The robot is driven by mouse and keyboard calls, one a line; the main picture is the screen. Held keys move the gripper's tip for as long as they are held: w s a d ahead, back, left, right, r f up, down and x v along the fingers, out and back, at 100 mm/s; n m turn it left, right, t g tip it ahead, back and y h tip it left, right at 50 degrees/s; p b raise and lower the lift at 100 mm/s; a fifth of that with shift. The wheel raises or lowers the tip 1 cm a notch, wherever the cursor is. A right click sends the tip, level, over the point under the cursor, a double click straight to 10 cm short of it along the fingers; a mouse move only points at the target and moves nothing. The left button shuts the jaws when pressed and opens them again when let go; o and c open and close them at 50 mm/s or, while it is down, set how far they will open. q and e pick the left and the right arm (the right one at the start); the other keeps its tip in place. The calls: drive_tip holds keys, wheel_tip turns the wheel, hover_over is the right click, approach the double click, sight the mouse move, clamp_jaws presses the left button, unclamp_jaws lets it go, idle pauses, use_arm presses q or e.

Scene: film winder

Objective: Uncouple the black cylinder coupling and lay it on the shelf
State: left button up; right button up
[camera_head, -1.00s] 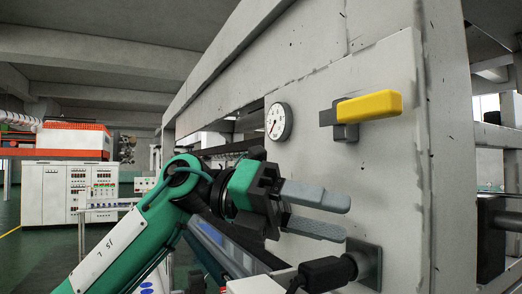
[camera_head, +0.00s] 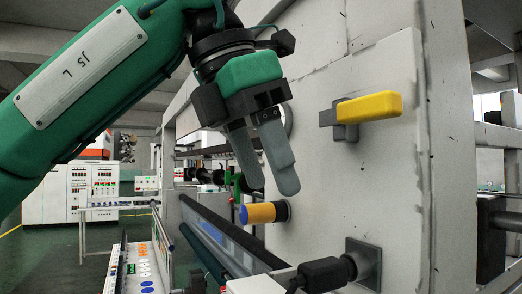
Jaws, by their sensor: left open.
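The black cylinder coupling (camera_head: 325,272) sits low in the head view, against a square grey plate (camera_head: 364,262) on the pale machine wall. A dark cable end shows at its left. A white surface (camera_head: 250,286) lies just left of it at the bottom edge; I cannot tell whether this is the shelf. My left gripper (camera_head: 269,187) is open and empty, its grey fingers pointing down. In the picture it is above and left of the coupling, well apart from it. My right gripper is not in view.
A yellow lever handle (camera_head: 370,106) sticks out of the wall above the coupling. A yellow knob with a blue end (camera_head: 262,213) shows below my left fingers. Rollers and a panel of coloured buttons (camera_head: 145,270) lie lower left. White cabinets (camera_head: 75,190) stand far behind.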

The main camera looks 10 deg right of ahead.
sight(303, 270)
use_arm(q)
drive_tip(key=p+x, duration=0.3)
drive_tip(key=x, duration=0.8)
drive_tip(key=shift+d+f, duration=0.15)
drive_tip(key=shift+f, duration=0.05)
drive_tip(key=shift+d+f, duration=0.15)
drive_tip(key=shift+f, duration=0.3)
drive_tip(key=c, duration=1.2)
